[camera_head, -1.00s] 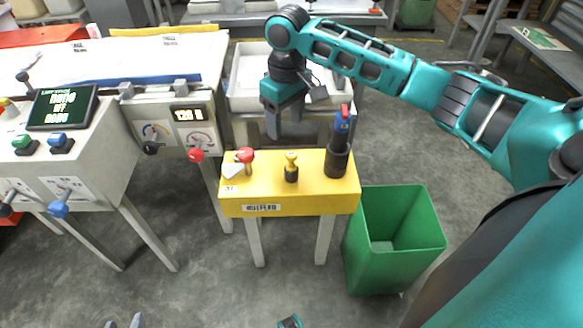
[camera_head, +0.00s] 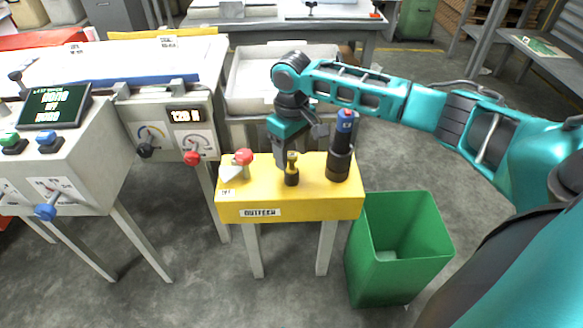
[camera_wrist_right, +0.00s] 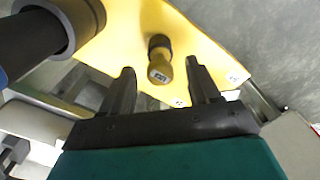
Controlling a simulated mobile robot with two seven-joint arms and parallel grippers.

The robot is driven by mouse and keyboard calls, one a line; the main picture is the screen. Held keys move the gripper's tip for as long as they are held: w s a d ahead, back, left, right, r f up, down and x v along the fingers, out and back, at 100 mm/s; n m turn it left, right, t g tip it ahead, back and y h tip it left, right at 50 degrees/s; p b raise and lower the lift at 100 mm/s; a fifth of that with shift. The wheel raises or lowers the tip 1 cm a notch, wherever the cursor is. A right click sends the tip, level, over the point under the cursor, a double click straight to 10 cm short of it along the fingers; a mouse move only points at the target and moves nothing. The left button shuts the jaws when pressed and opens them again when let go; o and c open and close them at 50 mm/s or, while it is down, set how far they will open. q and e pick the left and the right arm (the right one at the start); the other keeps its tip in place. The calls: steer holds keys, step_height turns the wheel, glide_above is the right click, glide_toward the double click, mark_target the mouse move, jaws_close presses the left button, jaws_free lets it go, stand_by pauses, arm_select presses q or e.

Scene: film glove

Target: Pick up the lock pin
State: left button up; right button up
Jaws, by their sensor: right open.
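The lock pin, which I take to be the small brass-knobbed piece with a black base (camera_head: 291,172), stands upright on the yellow stand (camera_head: 310,204) at its middle. In the right wrist view its brass knob (camera_wrist_right: 160,68) shows between and just beyond the fingertips. My right gripper (camera_head: 281,157) is open and empty, just behind and beside the pin in the head view. In the right wrist view its two fingers (camera_wrist_right: 158,78) point at the pin, one on each side, with gaps. My left gripper is not in view.
A red-knobbed piece (camera_head: 244,157) with a white cone (camera_head: 231,174) stands left of the pin. A black holder (camera_head: 338,163) with a blue-topped tool (camera_head: 345,122) stands right. A green bin (camera_head: 399,285) is right of the stand; a control console (camera_head: 168,155) is left.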

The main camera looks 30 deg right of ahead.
steer(key=shift+f, duration=0.95)
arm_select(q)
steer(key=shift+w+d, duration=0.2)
arm_select(e)
steer(key=shift+r, duration=0.1)
steer(key=c, duration=1.1)
